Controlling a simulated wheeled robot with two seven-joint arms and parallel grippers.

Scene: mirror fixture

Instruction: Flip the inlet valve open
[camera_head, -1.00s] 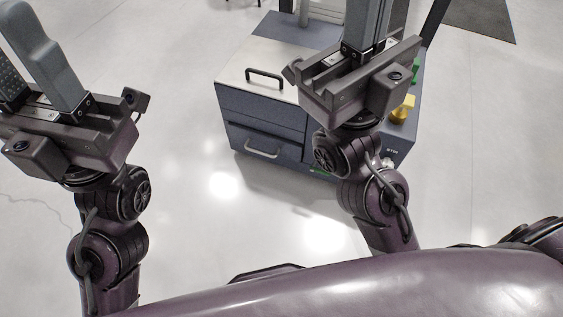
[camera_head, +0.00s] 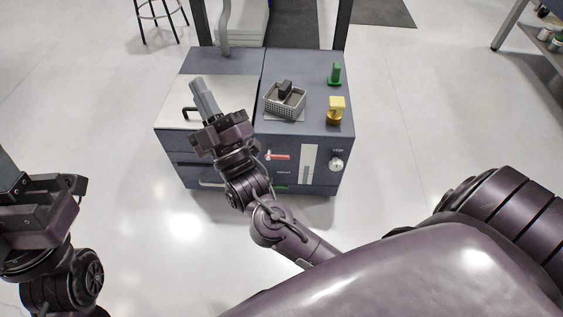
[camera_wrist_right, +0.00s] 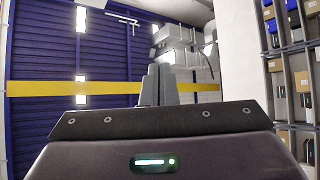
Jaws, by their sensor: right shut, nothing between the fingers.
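A small red lever (camera_head: 277,156), which looks like the inlet valve handle, lies roughly level on the front face of the blue-grey machine (camera_head: 317,143). A small label beneath it is too small to read surely. My right gripper (camera_head: 201,92) is left of the lever, in front of and over the machine's pale left top, apart from the lever. Its fingers are shut and empty; they also show together in the right wrist view (camera_wrist_right: 157,84), which faces a wall and shelves. My left gripper (camera_head: 8,172) is at the left edge, partly cut off, so its opening is unclear.
A grey basket (camera_head: 285,101) with a dark item, a yellow piece (camera_head: 336,111) and a green piece (camera_head: 335,74) stand on the machine's right top. A round knob (camera_head: 336,165) and a pale vertical strip (camera_head: 309,164) are right of the lever. A black handle (camera_head: 190,112) rises from the left top.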

